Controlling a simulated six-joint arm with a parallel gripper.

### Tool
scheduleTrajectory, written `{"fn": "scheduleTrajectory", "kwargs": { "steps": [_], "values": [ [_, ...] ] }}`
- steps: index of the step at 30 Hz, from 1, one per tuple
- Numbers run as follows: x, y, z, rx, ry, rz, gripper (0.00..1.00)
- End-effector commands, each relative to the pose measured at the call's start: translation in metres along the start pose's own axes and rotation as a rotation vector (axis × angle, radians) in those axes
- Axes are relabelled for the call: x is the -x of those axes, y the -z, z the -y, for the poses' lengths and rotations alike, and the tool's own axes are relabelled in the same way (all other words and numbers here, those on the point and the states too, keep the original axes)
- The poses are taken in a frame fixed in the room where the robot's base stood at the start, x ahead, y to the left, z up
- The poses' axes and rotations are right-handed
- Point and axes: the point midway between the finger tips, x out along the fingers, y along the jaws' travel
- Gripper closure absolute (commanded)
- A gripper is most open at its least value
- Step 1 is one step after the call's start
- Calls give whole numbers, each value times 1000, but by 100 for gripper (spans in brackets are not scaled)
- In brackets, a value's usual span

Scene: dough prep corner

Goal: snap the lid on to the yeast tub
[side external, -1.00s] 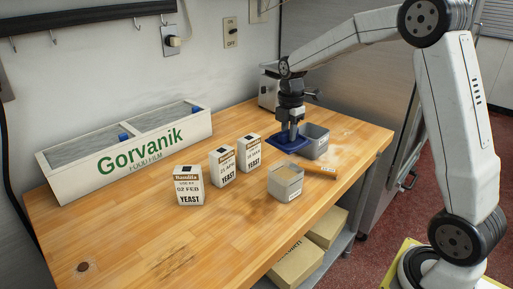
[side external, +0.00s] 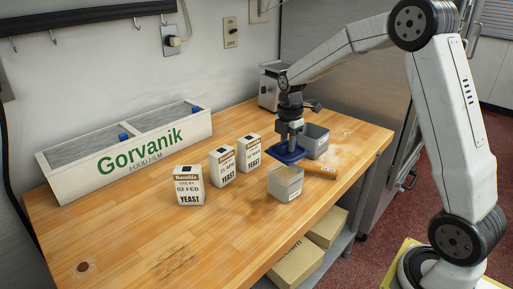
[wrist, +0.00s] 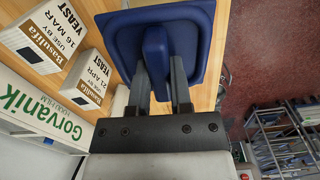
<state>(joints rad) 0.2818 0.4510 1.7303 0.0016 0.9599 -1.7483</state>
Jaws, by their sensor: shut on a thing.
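My gripper (side external: 290,141) is shut on the raised handle of the blue square lid (side external: 284,154), holding it above the table. In the wrist view the lid (wrist: 202,30) fills the top middle, with its handle (wrist: 155,45) between my fingers. A grey square tub (side external: 287,188) with beige contents stands open just in front of the lid. A second grey tub (side external: 319,142) stands behind and right of the lid, also open. Which tub is the yeast tub I cannot tell; the labels are too small to read. Neither tub shows in the wrist view.
Three yeast cartons stand left of the tubs, the nearest (side external: 189,185) marked 02 FEB. A wooden-looking handle or bar (side external: 321,172) lies right of the front tub. A long Gorvanik film box (side external: 75,178) lies along the wall. The table's front left is clear.

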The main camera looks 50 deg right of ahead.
Motion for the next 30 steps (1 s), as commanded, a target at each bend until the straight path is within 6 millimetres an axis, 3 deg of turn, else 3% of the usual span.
{"fn": "scheduleTrajectory", "kwargs": {
  "steps": [15,30],
  "values": [
    [-31,0,0,0,2,0,100],
    [-34,0,0,0,0,0,100]
  ]
}}
